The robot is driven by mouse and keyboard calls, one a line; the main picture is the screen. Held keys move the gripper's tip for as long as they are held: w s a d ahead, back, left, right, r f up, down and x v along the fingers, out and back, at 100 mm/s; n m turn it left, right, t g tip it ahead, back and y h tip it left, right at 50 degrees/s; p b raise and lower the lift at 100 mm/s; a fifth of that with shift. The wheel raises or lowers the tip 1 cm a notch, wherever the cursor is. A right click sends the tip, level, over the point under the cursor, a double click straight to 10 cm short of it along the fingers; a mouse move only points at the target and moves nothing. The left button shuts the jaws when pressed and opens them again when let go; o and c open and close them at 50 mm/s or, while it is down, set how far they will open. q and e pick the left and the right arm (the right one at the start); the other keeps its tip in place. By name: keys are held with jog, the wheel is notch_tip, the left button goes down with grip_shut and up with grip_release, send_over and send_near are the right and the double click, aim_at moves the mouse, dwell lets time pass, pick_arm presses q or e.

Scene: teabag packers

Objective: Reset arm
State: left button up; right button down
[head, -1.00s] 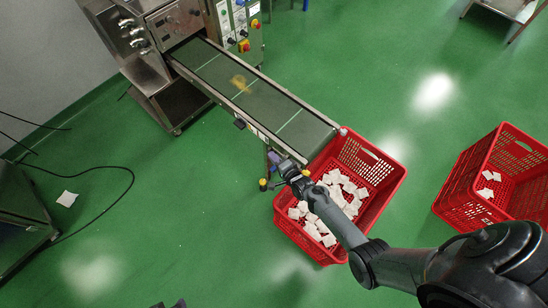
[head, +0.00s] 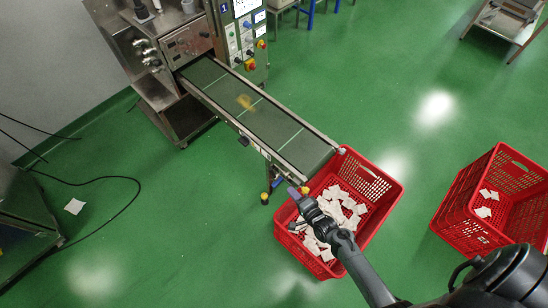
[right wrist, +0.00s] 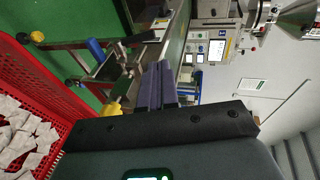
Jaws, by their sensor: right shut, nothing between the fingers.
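My right arm reaches in from the lower right in the head view. Its gripper (head: 297,195) is over the left side of a red crate (head: 388,200), near the end of the conveyor. In the right wrist view the purple fingers of the right gripper (right wrist: 157,72) lie together, shut and empty. The crate holds many white teabags (head: 340,208). It also shows at the left of the right wrist view (right wrist: 58,88). My left gripper is not in view.
A conveyor (head: 255,110) runs from a steel machine (head: 178,48) toward the crate, with a blurred yellowish item on its belt. A second red crate (head: 463,192) with a few teabags stands at right. One white packet (head: 75,206) lies on the green floor, near black cables.

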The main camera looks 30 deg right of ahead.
jog(key=s+a+r+n+g+y, duration=0.1)
jog(key=s+a+r+n+g, duration=0.2)
jog(key=r+n, duration=0.4)
jog(key=s+a+r+n+g+y, duration=0.1)
jog(key=s+a+r+n+g, duration=0.25)
jog(key=r, duration=0.55)
jog(key=s+r+n+g+h+p, duration=0.1)
jog(key=s+r+n+g+h, duration=0.1)
jog(key=s+r+n+g, duration=0.55)
notch_tip(320, 180, up, 24)
jog(key=s+n+t+p, duration=0.1)
jog(key=s+t+p, duration=0.15)
jog(key=p, duration=2.25)
notch_tip(320, 180, down, 69)
jog(key=b, duration=6.9)
jog(key=shift+w+f, duration=0.15)
jog(key=shift+w, duration=0.05)
jog(key=shift+a, duration=0.1)
